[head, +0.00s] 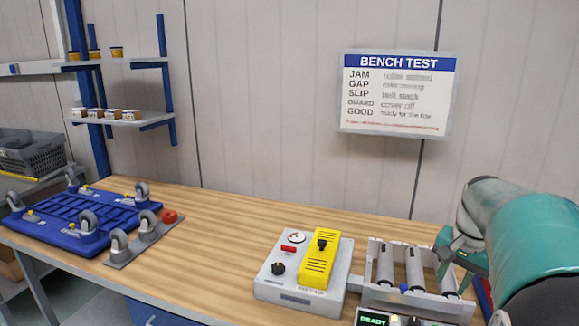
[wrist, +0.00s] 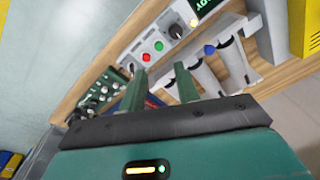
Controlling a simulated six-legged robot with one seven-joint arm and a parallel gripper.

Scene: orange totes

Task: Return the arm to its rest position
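My gripper (wrist: 160,70) shows in the wrist view as two green fingers with a clear gap between them. It is open, and I see nothing held in it. In the head view my teal arm reaches in from the right edge, over the right end of the workbench (head: 225,225). Its end is beside the roller unit (head: 413,297), and the fingertips cannot be made out clearly there. The wrist view also shows the rollers (wrist: 232,62), beyond the fingers and to the right.
A grey control box (head: 300,300) with a yellow cover (head: 319,262) sits left of the rollers. A blue wheeled dolly (head: 85,217) lies upside down at the bench's left. A sign (head: 397,93) hangs behind. The bench middle is clear.

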